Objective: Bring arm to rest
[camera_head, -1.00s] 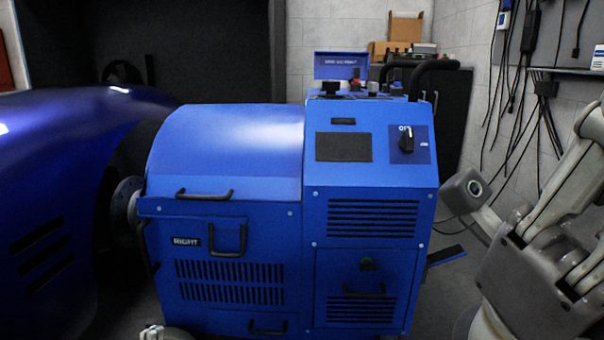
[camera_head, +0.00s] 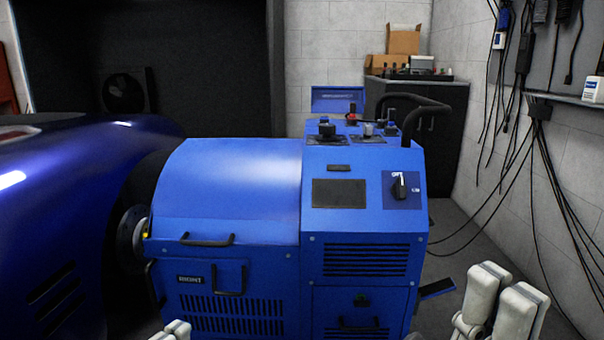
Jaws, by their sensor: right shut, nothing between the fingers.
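My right gripper (camera_head: 507,290) is at the lower right, in front of and to the right of the blue dynamometer (camera_head: 235,195). Its pale finger parts show, shut and empty, apart from the machine. The rest of my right arm is mostly below the frame. A small pale tip of my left gripper (camera_head: 176,330) shows at the bottom edge, in front of the machine's lower left; its jaw state cannot be told. The dynamometer carries a dark rotary switch (camera_head: 400,186), a dark screen (camera_head: 339,193) and several handles.
A dark blue car body (camera_head: 70,215) fills the left, beside the hub (camera_head: 131,238). A dark cabinet (camera_head: 437,150) with cardboard boxes stands behind. Cables (camera_head: 545,170) hang along the right wall, under a shelf (camera_head: 572,100). Some floor is free right of the machine.

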